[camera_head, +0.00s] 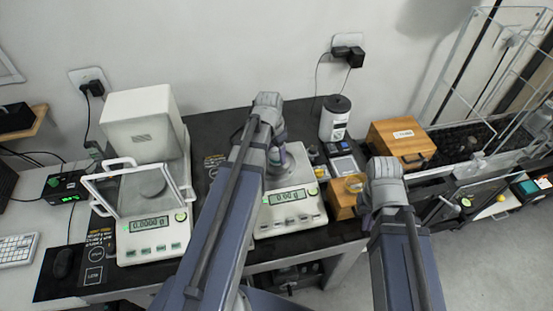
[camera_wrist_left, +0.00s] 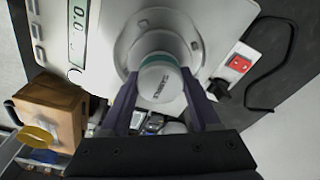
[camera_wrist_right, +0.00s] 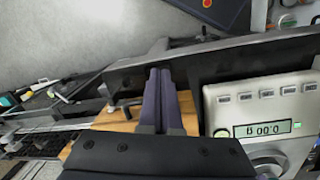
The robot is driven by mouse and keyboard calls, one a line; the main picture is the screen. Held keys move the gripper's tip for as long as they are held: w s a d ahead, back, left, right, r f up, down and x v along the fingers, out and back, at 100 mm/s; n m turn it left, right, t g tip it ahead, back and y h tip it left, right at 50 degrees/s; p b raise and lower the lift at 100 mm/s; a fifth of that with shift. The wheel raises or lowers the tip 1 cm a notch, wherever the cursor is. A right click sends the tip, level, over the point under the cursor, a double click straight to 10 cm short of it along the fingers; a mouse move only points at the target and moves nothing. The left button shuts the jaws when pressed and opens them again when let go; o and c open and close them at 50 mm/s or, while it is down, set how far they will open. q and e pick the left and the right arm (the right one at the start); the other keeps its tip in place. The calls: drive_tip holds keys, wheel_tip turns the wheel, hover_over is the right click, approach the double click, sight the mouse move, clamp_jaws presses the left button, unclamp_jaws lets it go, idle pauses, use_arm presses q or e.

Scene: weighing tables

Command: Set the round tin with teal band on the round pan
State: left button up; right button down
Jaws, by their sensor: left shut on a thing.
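The round tin with a white lid and teal band (camera_wrist_left: 160,82) is between the fingers of my left gripper (camera_wrist_left: 162,105), which is shut on it. The tin is over the round pan (camera_wrist_left: 128,48) of the right-hand balance (camera_head: 293,217). I cannot tell whether its base touches the pan. The balance display (camera_head: 287,196) appears to read zero. In the head view my left gripper (camera_head: 277,155) is above the pan and my arm hides most of the tin. My right gripper (camera_wrist_right: 159,78) has its fingers together, empty, near a wooden box (camera_head: 342,200).
A second balance with a glass draft shield (camera_head: 150,225) stands at left. A white-and-black container (camera_head: 335,118) and a larger wooden box (camera_head: 401,142) stand at the back right. A red-switched socket block (camera_wrist_left: 238,64) is beside the pan balance in the left wrist view.

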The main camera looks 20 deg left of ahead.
sight(274, 155)
use_arm(q)
drive_tip(key=shift+f, duration=0.2)
use_arm(e)
drive_tip(key=shift+f, duration=0.25)
use_arm(q)
drive_tip(key=shift+f, duration=0.25)
drive_tip(key=o, duration=1.4)
use_arm(e)
drive_tip(key=shift+f, duration=0.15)
use_arm(q)
drive_tip(key=shift+r, duration=0.25)
wheel_tip(274, 155, up, 12)
drive_tip(key=s+p, duration=0.1)
drive_tip(key=p, duration=1.1)
drive_tip(key=shift+s+a, duration=0.2)
drive_tip(key=shift+a, duration=0.1)
use_arm(e)
wheel_tip(274, 155, up, 12)
use_arm(q)
drive_tip(key=shift+d+f, duration=0.1)
